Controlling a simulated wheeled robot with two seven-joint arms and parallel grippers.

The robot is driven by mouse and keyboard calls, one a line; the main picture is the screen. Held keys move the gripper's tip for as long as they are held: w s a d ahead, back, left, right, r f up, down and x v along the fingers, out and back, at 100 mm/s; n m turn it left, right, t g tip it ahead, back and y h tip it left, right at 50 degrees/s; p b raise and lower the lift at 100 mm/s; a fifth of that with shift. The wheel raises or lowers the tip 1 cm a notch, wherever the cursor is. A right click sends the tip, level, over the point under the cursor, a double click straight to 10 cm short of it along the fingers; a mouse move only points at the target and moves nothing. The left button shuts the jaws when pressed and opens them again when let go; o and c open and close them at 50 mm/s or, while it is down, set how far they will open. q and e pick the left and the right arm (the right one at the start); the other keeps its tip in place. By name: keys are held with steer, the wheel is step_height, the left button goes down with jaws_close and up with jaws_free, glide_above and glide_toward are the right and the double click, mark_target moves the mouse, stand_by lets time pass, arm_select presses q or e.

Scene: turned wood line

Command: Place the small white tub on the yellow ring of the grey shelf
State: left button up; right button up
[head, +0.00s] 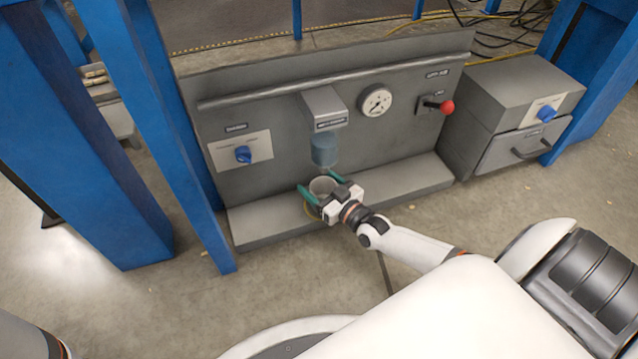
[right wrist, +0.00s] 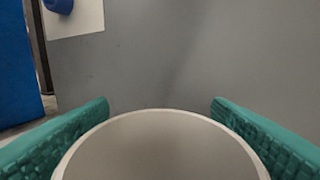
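The small white tub (head: 322,186) is between the teal fingers of my right gripper (head: 324,187), below the blue-grey cylinder on the panel. In the right wrist view the tub's round pale top (right wrist: 160,150) fills the space between the fingers, which lie against its sides. My right gripper looks shut on it. The grey shelf (head: 405,182) runs along the foot of the panel. Part of the yellow ring (head: 312,211) shows just under the tub and left finger; the rest is hidden. I cannot tell if the tub touches the shelf. My left gripper is out of view.
A box with a blue-grey cylinder (head: 324,149) hangs over the tub. The grey panel bears a gauge (head: 376,102), a red-knobbed lever (head: 446,106) and a blue knob (head: 243,154). A grey cabinet (head: 510,90) stands right. Blue posts (head: 165,130) stand left. The shelf's right part is clear.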

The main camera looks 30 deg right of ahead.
steer(key=shift+o, duration=0.7)
steer(key=shift+s+r, duration=0.15)
steer(key=shift+r, duration=0.05)
steer(key=s+d+p, duration=0.1)
steer(key=s+p, duration=0.5)
steer(key=s, duration=0.5)
steer(key=shift+s+d, duration=0.35)
steer(key=shift+d, duration=0.05)
stand_by(1.1)
